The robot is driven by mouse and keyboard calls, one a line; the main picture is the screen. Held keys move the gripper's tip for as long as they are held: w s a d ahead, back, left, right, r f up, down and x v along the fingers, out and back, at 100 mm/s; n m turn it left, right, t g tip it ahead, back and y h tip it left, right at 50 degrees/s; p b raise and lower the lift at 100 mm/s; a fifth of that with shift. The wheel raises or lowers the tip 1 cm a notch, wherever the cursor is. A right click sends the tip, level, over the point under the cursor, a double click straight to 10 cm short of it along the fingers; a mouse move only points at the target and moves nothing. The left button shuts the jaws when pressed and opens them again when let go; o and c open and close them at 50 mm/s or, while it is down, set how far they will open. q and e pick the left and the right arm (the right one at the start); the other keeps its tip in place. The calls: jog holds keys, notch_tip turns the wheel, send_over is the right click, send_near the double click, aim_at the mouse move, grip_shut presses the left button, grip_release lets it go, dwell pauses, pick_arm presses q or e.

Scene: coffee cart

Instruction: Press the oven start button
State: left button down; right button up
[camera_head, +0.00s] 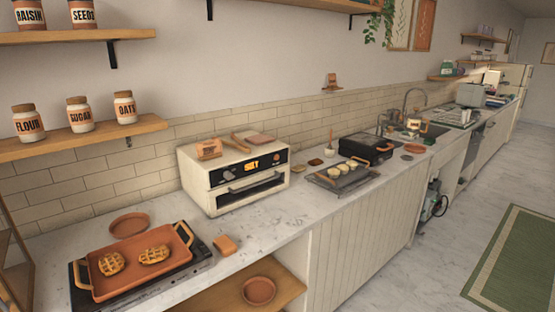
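A cream countertop oven (195,182) stands on the marble counter against the tiled wall, left of the middle of the head view. Its front faces right and toward me. The dark control panel (241,171) along the top of the front carries a lit orange display (252,165) and small round controls on either side. The start button is too small to tell apart. The oven door (250,191) below, with its bar handle, looks shut. Neither of my grippers is in view.
A terracotta tray (125,284) with two small pies sits on a dark stovetop at the front left. An orange block (225,244) lies on the counter before the oven. A baking tray (322,180) with pale rounds lies right of it. Shelves with jars hang at the upper left.

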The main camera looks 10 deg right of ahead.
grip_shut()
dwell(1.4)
